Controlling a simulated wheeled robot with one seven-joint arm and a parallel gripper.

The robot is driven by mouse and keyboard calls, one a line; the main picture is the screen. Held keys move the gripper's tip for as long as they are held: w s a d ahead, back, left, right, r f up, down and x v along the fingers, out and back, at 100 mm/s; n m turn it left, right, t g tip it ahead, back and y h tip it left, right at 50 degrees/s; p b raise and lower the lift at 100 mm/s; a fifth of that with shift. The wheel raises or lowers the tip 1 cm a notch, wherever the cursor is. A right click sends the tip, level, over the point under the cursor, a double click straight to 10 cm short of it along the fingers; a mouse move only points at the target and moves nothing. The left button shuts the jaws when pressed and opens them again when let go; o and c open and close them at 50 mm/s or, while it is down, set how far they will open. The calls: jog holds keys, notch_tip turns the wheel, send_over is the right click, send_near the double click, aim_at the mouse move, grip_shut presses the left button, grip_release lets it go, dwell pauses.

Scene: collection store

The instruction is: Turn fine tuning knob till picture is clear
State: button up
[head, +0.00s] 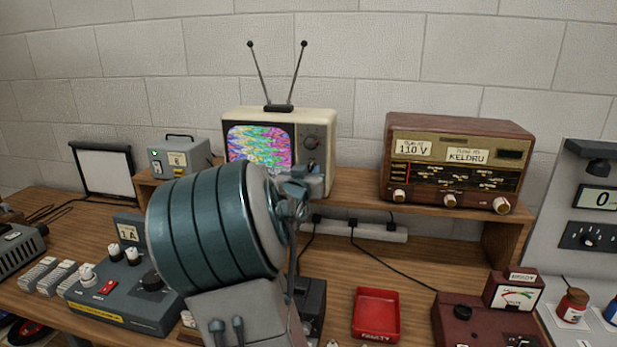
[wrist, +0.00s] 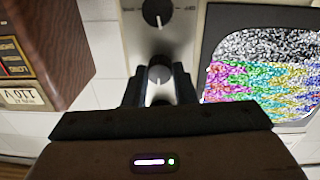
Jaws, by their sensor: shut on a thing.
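The cream television (head: 328,120) stands on the wooden shelf. Its screen (head: 259,146) shows wavy, jagged coloured bands, not a clear picture. The screen (wrist: 265,70) in the wrist view, which is upside down, has coloured zigzags beside grey speckle. A dark round dial (head: 311,143) sits on the panel right of the screen. My gripper (head: 311,178) is at this panel, below that dial. In the wrist view my gripper (wrist: 160,78) is shut on a dark knob with a grey face, the fine tuning knob (wrist: 160,72). Another dark knob (wrist: 157,12) is clear of the fingers.
A brown radio (head: 455,160) stands right of the television, close to my gripper's side in the wrist view. A small grey box (head: 180,155) stands to the left. A red tray (head: 376,314) and a maroon meter unit (head: 485,320) are on the bench below.

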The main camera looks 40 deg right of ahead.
jog(key=shift+f+m+b, duration=0.15)
jog(key=shift+m+b, duration=0.45)
jog(key=shift+m, duration=0.4)
jog(key=shift+r+m, duration=0.2)
jog(key=shift+m, duration=0.1)
jog(key=o, duration=1)
jog(key=shift+s+a, duration=0.1)
jog(key=v, duration=1.3)
jog(key=shift+s+a+p, duration=0.15)
jog(key=shift+s+p, duration=0.05)
jog(key=shift+p, duration=0.25)
